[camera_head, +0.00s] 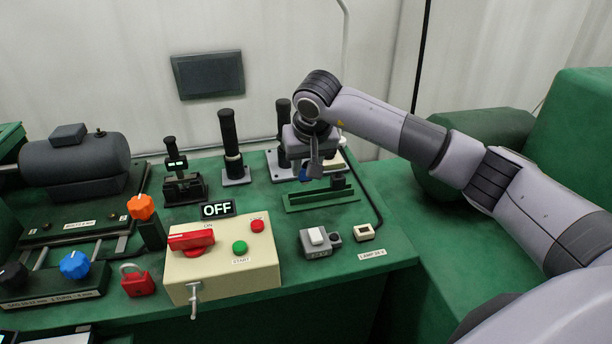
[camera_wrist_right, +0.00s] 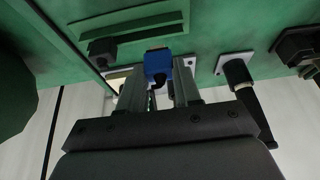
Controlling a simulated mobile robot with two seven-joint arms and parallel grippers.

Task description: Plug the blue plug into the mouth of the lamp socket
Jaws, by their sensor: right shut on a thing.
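The lamp socket (camera_head: 364,232) is a small cream block with a dark mouth, near the bench's front right corner, above a white "LAMP" label. My right gripper (camera_head: 315,168) is at the back right of the bench, behind and to the left of the socket and well apart from it. In the right wrist view, the blue plug (camera_wrist_right: 158,63) sits between the two fingers of my right gripper (camera_wrist_right: 160,78), which is shut on it. In the head view only a bit of blue shows beside the fingers. My left gripper is not in view.
A green slotted block (camera_head: 320,200) stands just in front of the gripper. A grey switch box (camera_head: 318,243) is left of the socket. A black cable (camera_head: 367,195) runs along the bench's right edge. Black-handled levers (camera_head: 231,140) and a cream control box (camera_head: 222,265) stand further left.

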